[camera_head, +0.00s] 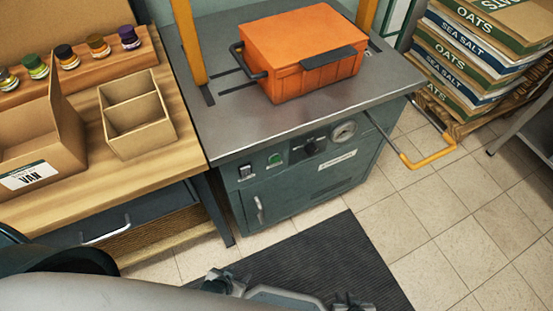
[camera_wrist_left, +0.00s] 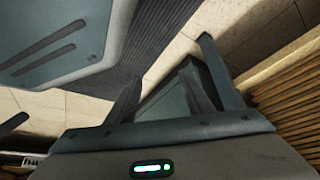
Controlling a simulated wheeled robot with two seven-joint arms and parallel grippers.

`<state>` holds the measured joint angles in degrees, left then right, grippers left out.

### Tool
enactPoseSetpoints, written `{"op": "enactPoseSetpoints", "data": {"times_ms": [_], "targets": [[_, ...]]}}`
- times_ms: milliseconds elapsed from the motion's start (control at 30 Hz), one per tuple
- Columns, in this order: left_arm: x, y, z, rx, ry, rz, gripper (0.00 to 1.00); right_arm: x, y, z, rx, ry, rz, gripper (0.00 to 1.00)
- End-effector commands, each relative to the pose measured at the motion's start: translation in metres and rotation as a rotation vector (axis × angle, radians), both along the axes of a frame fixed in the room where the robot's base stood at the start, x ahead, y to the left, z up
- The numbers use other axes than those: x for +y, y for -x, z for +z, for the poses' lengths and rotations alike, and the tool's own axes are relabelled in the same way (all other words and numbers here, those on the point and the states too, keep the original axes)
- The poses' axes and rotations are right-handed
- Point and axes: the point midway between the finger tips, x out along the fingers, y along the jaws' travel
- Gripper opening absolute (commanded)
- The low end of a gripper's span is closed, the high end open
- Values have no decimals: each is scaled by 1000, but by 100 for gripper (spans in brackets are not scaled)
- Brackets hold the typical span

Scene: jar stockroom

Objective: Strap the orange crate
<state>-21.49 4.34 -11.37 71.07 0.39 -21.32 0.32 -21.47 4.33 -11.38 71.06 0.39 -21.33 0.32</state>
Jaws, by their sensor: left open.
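The orange crate (camera_head: 303,53) sits closed on the grey metal top of the strapping machine (camera_head: 160,110), between two yellow uprights (camera_head: 188,42). It has dark handles or latches on its left end and front. No strap shows around it. My left gripper (camera_head: 222,281) is low at the bottom of the head view, in front of the machine and well apart from the crate. In the left wrist view its two fingers (camera_wrist_left: 170,60) are spread with nothing between them.
The machine's front has buttons, a dial and a gauge (camera_head: 343,131). A yellow-gripped bar (camera_head: 430,157) juts out right. A wooden bench (camera_head: 90,165) with a divided cardboard box (camera_head: 137,117) stands left. Stacked sacks (camera_head: 480,60) stand right. A dark mat (camera_head: 335,255) covers the floor in front.

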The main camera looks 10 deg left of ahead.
Motion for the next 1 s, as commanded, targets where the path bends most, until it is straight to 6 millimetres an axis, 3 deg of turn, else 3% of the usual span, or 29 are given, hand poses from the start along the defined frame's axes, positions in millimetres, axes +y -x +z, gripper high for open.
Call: {"op": "enactPoseSetpoints", "data": {"times_ms": [33, 167, 200, 1000], "targets": [[0, 0, 0, 0, 0, 0, 35, 0, 0, 0, 0, 0, 0, 22], [0, 0, 0, 1, 0, 0, 4, 0, 0, 0, 0, 0, 0, 22], [0, 0, 0, 1, 0, 0, 0, 0, 0, 0, 0, 0, 0, 22], [0, 1, 0, 1, 0, 0, 0, -1, 1, 0, 1, 1, 0, 22]]}}
